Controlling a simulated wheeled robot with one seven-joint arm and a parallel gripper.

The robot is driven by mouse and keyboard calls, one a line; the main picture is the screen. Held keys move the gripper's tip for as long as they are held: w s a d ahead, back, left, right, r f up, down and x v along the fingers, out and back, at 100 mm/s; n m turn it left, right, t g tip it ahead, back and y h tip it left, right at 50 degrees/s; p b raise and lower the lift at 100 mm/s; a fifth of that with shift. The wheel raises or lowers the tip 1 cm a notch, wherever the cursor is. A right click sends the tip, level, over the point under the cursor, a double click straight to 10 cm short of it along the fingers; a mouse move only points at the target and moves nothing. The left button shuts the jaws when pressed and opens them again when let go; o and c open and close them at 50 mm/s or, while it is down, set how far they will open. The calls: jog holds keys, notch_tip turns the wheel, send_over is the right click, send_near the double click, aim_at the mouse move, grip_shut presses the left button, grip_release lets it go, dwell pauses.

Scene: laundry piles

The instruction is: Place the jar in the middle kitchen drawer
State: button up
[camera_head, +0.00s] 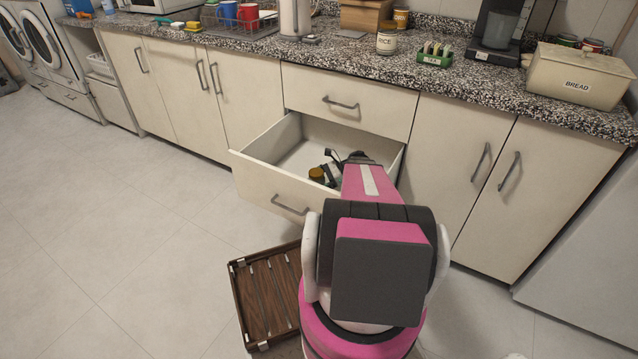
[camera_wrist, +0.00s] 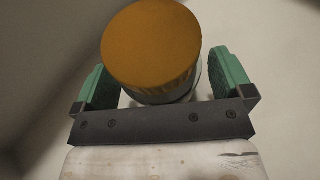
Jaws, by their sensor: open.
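The jar has an orange-brown lid and shows large in the wrist view (camera_wrist: 152,48), between my two green finger pads. In the head view the jar (camera_head: 317,175) is inside the pulled-out middle drawer (camera_head: 268,185), near its front panel. My gripper (camera_wrist: 165,85) is open around the jar, with a gap visible on the right side; contact on the left side is hard to tell. In the head view my gripper (camera_head: 332,168) reaches down into the drawer, partly hidden by my arm. The jar looks upright; its base is mostly hidden.
A closed drawer (camera_head: 345,103) sits just above the open one. The granite counter (camera_head: 365,62) holds a rice canister (camera_head: 387,40), a green rack (camera_head: 435,55) and a bread box (camera_head: 578,75). A brown slatted wooden tray (camera_head: 266,295) lies on the floor beside my base. The floor at left is clear.

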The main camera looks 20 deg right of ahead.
jog(key=v, duration=0.7)
jog(key=shift+d+r, duration=0.25)
jog(key=shift+r, duration=0.15)
jog(key=shift+c, duration=0.3)
dwell(0.5)
